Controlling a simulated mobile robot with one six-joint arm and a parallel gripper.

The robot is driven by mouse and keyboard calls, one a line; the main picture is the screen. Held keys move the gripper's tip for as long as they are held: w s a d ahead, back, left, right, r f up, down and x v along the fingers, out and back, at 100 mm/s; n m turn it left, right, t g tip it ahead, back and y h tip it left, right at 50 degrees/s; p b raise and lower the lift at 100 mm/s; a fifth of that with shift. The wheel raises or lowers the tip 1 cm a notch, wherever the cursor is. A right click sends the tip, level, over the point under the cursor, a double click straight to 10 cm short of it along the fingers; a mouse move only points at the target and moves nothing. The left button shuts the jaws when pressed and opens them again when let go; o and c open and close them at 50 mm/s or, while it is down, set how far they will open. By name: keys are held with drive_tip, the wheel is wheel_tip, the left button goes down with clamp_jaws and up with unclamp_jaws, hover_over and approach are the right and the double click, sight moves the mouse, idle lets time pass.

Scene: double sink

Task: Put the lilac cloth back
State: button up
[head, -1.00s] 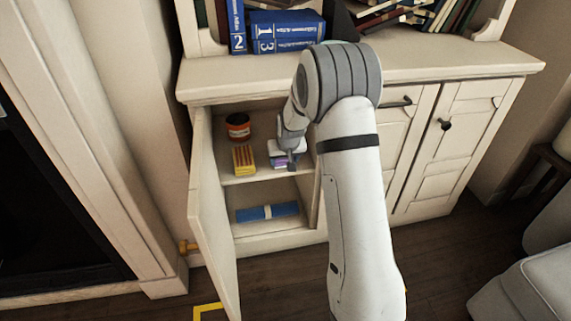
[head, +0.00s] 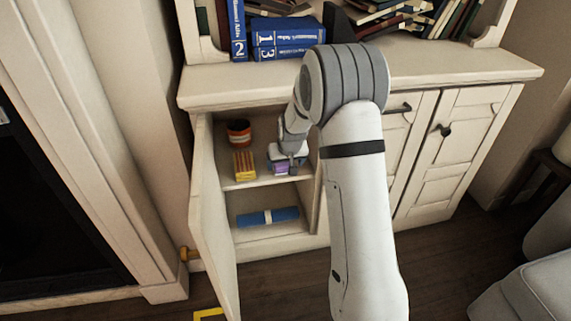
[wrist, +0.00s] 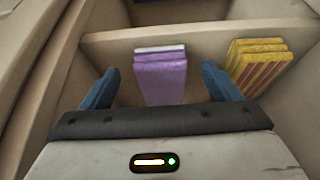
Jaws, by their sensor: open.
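The lilac cloth (wrist: 160,80) is a folded stack with a pale edge, on the upper shelf inside the open cabinet. In the head view the cloth (head: 281,169) is partly hidden by my gripper (head: 289,160). In the wrist view my gripper (wrist: 160,88) is open, with one blue finger on each side of the cloth and a visible gap on both sides. The fingers do not grip it.
A yellow striped stack (head: 244,164) lies left of the cloth in the head view, with an orange-and-dark jar (head: 239,132) behind it. A blue roll (head: 267,217) lies on the lower shelf (head: 270,234). The open cabinet door (head: 213,225) stands at the left.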

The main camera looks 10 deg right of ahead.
drive_tip(key=p+v, duration=0.3)
drive_tip(key=v, duration=0.5)
drive_tip(key=s+r+g, duration=0.1)
drive_tip(key=s+r, duration=0.3)
drive_tip(key=s, duration=1.2)
drive_tip(key=s+a+r+g, duration=0.1)
drive_tip(key=s+r, duration=0.4)
drive_tip(key=s, duration=1.2)
drive_tip(key=shift+r+g, duration=0.3)
drive_tip(key=shift+g, duration=0.5)
